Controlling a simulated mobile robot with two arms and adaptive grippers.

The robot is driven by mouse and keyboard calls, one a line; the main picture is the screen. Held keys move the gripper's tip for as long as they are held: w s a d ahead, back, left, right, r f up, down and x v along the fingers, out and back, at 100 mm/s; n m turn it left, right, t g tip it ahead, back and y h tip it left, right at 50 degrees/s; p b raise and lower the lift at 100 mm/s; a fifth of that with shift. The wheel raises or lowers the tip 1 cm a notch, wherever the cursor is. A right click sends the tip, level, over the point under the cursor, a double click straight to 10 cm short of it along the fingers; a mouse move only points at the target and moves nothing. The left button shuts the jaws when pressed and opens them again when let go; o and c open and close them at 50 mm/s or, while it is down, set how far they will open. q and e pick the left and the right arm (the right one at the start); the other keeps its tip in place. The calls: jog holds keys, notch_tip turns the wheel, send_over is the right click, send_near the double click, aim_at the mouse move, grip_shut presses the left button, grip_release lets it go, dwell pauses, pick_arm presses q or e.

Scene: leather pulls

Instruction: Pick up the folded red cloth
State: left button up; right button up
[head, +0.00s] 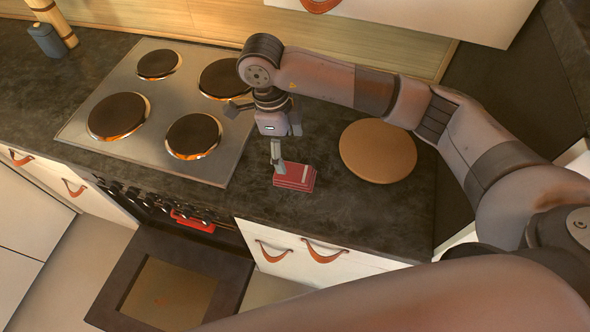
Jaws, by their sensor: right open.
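The folded red cloth (297,177) lies on the dark countertop, right of the stove and near the front edge. It looks like a small layered stack. My right gripper (278,166) points down at the left end of the cloth, with its fingertips at or just above it. It is open, though its fingers overlap in this view and I cannot tell whether they touch the cloth. My left gripper is not in view.
A round wooden board (378,151) lies right of the cloth. The stove top (157,118) with several burners is to the left. Below, the oven door (172,283) hangs open. A grey jar (46,40) stands at the far left. White drawers (318,252) have leather pulls.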

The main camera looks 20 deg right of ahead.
jog(key=p, duration=0.1)
send_over(294, 172)
jog(key=f, duration=0.3)
jog(key=a+f, duration=0.1)
jog(key=shift+w+f, duration=0.2)
jog(key=shift+f, duration=0.15)
jog(key=f+p, duration=0.2)
jog(key=f, duration=0.1)
jog(key=d+f+p, duration=0.1)
jog(key=shift+s+f, duration=0.25)
jog(key=shift+f, duration=0.4)
jog(key=shift+c, duration=0.4)
jog(key=c, duration=1.1)
